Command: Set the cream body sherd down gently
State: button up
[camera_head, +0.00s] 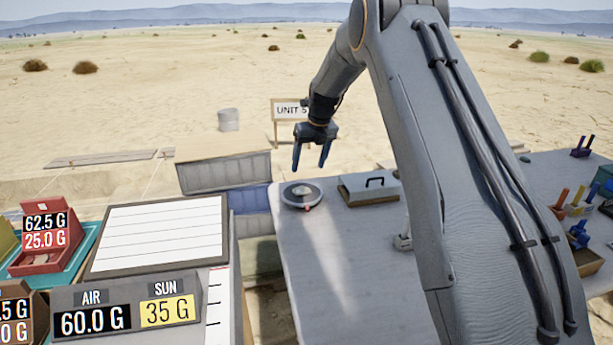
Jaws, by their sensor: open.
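My gripper (311,158) is open and empty, pointing down with its two dark blue fingers above the far left part of the grey table (330,265). Below it stands a round dark device with a light top (301,197) and a small red mark on its front edge. A small pale cream piece (302,190) lies on the device; it looks like the cream body sherd, but it is too small to be sure. A clear gap shows between the fingertips and the piece.
A grey case (369,188) with a black handle sits right of the device. A white lined board (158,235) and an AIR/SUN display (131,312) are at left. A red bin (45,250) holds pieces. Tool holders (572,205) stand at far right. My arm covers the table's right middle.

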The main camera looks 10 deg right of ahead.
jog(key=s+a+n+g, duration=0.1)
jog(key=s+n, duration=1.6)
jog(key=s, duration=0.6)
jog(key=s+a+f+n+g+h, duration=0.1)
jog(key=s+n, duration=1.5)
jog(key=s, duration=0.7)
jog(key=shift+s+f+n+g, duration=0.25)
jog(key=shift+s+n+g, duration=0.15)
